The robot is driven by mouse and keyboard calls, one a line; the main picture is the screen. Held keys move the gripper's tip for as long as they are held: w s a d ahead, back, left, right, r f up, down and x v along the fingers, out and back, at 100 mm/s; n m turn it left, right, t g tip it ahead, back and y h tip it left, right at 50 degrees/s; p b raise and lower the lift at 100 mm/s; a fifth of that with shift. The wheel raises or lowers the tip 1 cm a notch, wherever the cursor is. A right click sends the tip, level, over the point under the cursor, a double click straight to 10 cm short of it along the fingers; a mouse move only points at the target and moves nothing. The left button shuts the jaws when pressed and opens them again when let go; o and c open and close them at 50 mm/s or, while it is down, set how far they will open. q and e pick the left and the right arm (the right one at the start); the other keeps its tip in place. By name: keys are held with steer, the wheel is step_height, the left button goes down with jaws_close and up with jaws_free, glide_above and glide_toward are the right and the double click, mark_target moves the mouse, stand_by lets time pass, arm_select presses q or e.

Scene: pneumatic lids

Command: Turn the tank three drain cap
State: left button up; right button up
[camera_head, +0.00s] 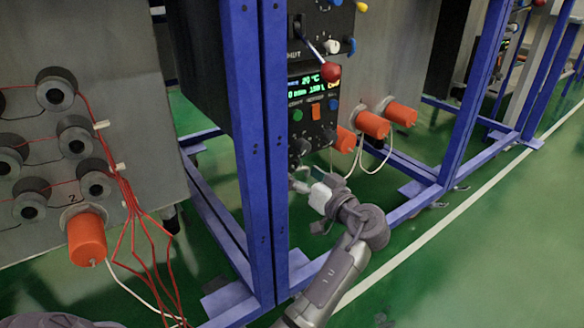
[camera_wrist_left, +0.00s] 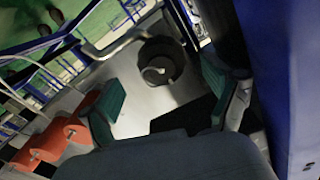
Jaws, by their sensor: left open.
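My left gripper (camera_head: 308,186) is beside the blue frame post, low in front of the control panel, its fingers partly hidden. In the left wrist view its two green-padded fingers (camera_wrist_left: 160,100) are apart with nothing between the pads. A dark round cap (camera_wrist_left: 160,62) with a pale middle shows beyond the fingertips, apart from them, on a grey metal surface. I cannot read a tank number on it, so I cannot tell that it is the tank three drain cap. In the head view this cap cannot be made out. My right gripper is not in view.
Orange cylinders (camera_head: 372,125) with white cables stick out right of the gripper; similar ones show in the wrist view (camera_wrist_left: 70,130). The blue post (camera_head: 262,150) stands close on the left. A tank marked 2 (camera_head: 30,95) has dark fittings and red wires. Green floor lies right.

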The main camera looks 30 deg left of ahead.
arm_select(q)
steer(key=shift+v, duration=1.55)
